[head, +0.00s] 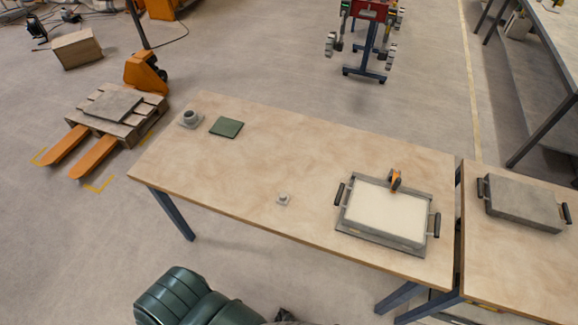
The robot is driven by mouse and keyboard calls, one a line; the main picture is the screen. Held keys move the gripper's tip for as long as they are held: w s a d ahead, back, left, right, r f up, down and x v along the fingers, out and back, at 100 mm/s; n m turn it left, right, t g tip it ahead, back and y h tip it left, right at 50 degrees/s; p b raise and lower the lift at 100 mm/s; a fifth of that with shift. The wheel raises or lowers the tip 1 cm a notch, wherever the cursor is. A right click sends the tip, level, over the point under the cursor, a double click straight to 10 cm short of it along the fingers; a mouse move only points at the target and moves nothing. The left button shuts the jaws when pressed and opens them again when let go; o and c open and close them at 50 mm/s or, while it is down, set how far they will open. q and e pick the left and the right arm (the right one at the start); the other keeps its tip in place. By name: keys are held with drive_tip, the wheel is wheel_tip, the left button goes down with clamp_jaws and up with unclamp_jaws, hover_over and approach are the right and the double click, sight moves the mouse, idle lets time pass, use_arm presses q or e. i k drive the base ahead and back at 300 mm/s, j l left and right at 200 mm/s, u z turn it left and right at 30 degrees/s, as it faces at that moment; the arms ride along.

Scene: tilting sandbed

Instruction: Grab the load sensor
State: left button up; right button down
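A small light-grey piece with a raised round middle (283,199) sits alone near the front edge of the wooden table; it looks like the load sensor, but it is too small to be sure. A larger grey round piece on a flat base (190,118) stands at the table's far left corner; it could also be a sensor. Neither of my grippers can be made out. Dark green parts that look like my own body show at the bottom edge, away from the tabletop.
A green square plate (227,127) lies beside the round grey piece. A handled tray of pale sand (342,218) with an orange-and-black tool (395,181) stands at the right. A grey handled box (522,203) is on the adjoining table. The middle of the table (290,155) is clear.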

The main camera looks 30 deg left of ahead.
sight(283, 199)
drive_tip(key=u, duration=1.1)
